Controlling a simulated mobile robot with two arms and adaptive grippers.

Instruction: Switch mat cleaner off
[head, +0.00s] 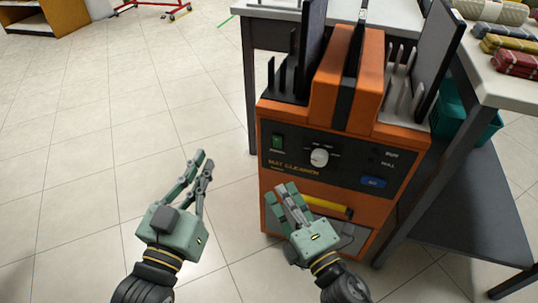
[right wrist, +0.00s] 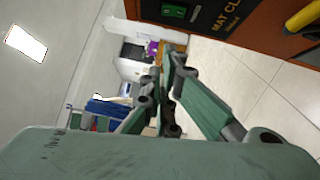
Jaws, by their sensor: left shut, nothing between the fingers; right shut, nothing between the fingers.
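The orange mat cleaner (head: 283,180) stands on the floor, its dark control panel (head: 340,163) facing me. The panel has a green rocker switch (head: 277,142) at its left, a white round knob (head: 319,157) and a blue button (head: 373,182). The green switch also shows at the top of the right wrist view (right wrist: 174,11); its position is too small to tell. My right gripper (head: 287,190) is shut and empty, in front of the panel's lower left, below the switch. My left gripper (head: 203,162) is shut and empty, left of the machine over the floor.
A yellow handle (head: 328,207) sits low on the machine's front. A table (head: 510,88) with folded, rolled mats (head: 503,43) stands at the right, a teal basket (head: 463,120) beneath it.

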